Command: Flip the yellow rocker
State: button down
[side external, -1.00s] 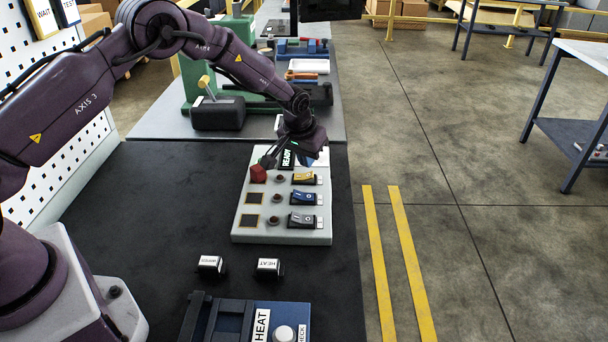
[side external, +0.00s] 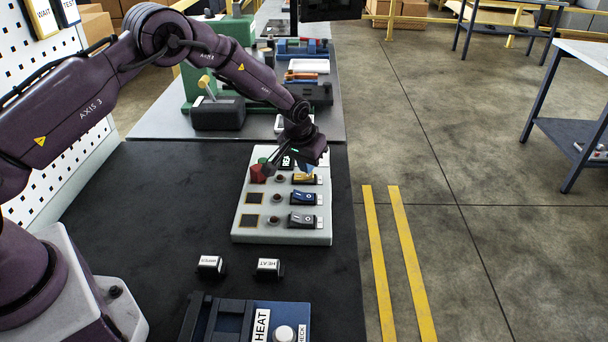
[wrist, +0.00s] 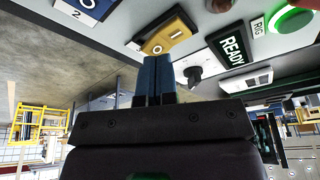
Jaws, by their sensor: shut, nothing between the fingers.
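The yellow rocker (side external: 303,179) sits at the top right of the grey switch panel (side external: 240,222). In the wrist view the yellow rocker (wrist: 170,36) shows its O and I marks. My gripper (wrist: 158,60) is shut and empty, its two blue fingers pressed together with the tips close to the rocker's edge. I cannot tell whether they touch it. In the side view my gripper (side external: 308,168) is just above the rocker and partly covers it.
A blue rocker (side external: 303,198) and a grey rocker (side external: 303,220) lie below the yellow one. A READY sign (wrist: 231,51) and a green button (wrist: 291,20) are near the fingers. Dark table lies clear on the left.

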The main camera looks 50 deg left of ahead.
jog(key=shift+f, duration=0.75)
jog(key=shift+r, duration=3.55)
